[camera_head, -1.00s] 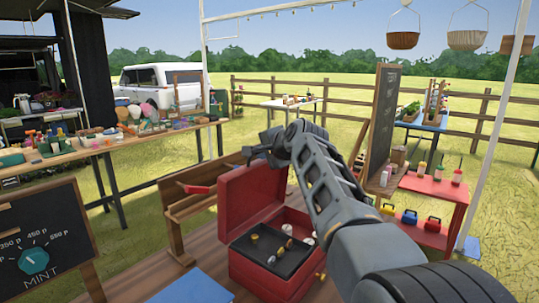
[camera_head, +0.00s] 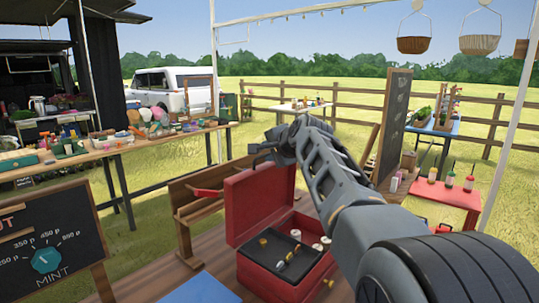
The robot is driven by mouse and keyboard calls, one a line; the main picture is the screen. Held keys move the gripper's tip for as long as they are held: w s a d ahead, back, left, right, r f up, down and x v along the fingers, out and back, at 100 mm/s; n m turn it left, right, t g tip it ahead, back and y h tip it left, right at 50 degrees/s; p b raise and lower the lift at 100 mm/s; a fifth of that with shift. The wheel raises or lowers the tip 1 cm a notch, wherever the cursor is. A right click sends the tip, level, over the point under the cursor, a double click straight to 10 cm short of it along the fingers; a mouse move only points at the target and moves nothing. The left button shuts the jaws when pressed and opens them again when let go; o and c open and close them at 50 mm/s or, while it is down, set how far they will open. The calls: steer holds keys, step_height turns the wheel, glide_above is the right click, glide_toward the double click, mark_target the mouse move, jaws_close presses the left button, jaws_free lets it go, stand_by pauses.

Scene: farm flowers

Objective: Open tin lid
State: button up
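The red tin (camera_head: 268,278) stands on the wooden table with its red lid (camera_head: 250,203) raised, roughly upright, at the back left. Its inside is exposed and shows a dark tray (camera_head: 268,256) with several small brass and silver pieces. Pale round items (camera_head: 321,243) sit beside the tray. My gripper (camera_head: 258,155) is above the lid's top edge, at the end of my arm reaching in from the right. The fingers are small and dark; I cannot tell whether they touch the lid or are open.
A wooden rack (camera_head: 195,215) with a red-handled item stands left of the tin. A blue sheet (camera_head: 200,290) lies at front left, beside a mint chalkboard (camera_head: 50,250). A red table (camera_head: 445,190) with bottles and a tall chalkboard (camera_head: 394,125) stand at right.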

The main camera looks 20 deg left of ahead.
steer(key=shift+o, duration=0.6)
steer(key=shift+f, duration=0.15)
steer(key=shift+s, duration=0.1)
steer(key=v, duration=0.7)
steer(key=shift+s+d, duration=0.15)
steer(key=shift+d, duration=0.1)
steer(key=shift+c, duration=0.5)
